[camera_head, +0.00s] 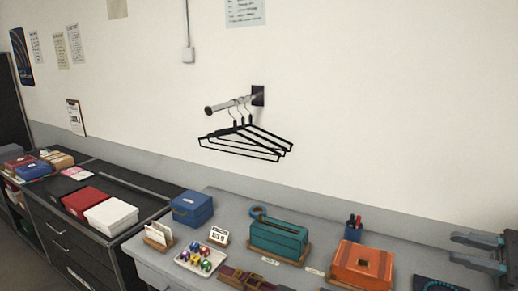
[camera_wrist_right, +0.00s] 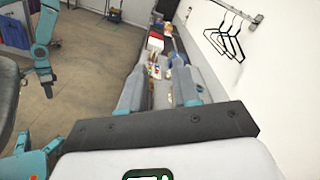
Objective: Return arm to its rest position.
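My right gripper (camera_head: 462,250) comes in at the right edge of the head view, above the grey counter (camera_head: 400,235). Its two fingers point left and stand apart, with nothing visible between them. In the right wrist view the open fingers (camera_wrist_right: 160,88) show with a clear gap, and the counter lies beyond them. Teal links that look like mine show at the left of that view. I see no left gripper in the head view and cannot make one out in the wrist view.
Black hangers (camera_head: 245,143) hang from a wall rail (camera_head: 232,104). The counter bears a blue box (camera_head: 192,209), a teal box (camera_head: 278,238), an orange box (camera_head: 362,265), a pen cup (camera_head: 353,230) and a tray of colourful balls (camera_head: 183,262). A dark cabinet (camera_head: 62,232) stands left.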

